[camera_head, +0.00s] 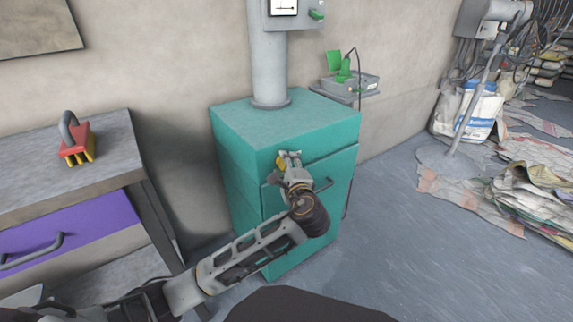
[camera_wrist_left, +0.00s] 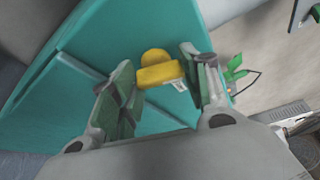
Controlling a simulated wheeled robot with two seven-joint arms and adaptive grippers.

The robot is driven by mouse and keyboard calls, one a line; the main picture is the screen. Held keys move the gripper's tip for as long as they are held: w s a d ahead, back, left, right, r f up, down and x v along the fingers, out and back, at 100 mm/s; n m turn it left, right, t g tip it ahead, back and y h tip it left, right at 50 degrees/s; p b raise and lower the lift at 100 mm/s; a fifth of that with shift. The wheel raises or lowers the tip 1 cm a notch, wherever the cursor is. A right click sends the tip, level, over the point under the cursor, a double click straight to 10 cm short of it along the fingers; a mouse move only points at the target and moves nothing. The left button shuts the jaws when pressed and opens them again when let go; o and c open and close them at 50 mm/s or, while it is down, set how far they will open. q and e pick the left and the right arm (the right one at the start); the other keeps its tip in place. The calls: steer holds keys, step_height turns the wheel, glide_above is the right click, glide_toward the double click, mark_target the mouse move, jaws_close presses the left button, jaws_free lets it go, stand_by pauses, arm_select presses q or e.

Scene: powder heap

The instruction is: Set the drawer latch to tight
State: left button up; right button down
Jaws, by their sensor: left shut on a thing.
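A yellow latch (camera_head: 281,163) sits near the top of that front, partly hidden by my left gripper (camera_head: 290,160). The latch's setting marks cannot be made out. My right gripper is in neither view.
A grey workbench (camera_head: 95,130) with a purple drawer (camera_head: 70,225) stands at left, bearing a red and yellow object (camera_head: 75,150). A grey column (camera_head: 268,65) rises from the cabinet top. Sacks and sheets (camera_head: 530,190) lie at right; the floor between is clear.

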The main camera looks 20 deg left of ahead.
arm_select(q)
steer(key=shift+f+n+t+b, duration=0.15)
steer(key=shift+n+t+b, duration=0.4)
steer(key=shift+n, duration=0.95)
steer(key=shift+y, duration=0.4)
steer(key=o, duration=1)
steer(key=shift+s, duration=0.15)
steer(key=shift+v, duration=3.65)
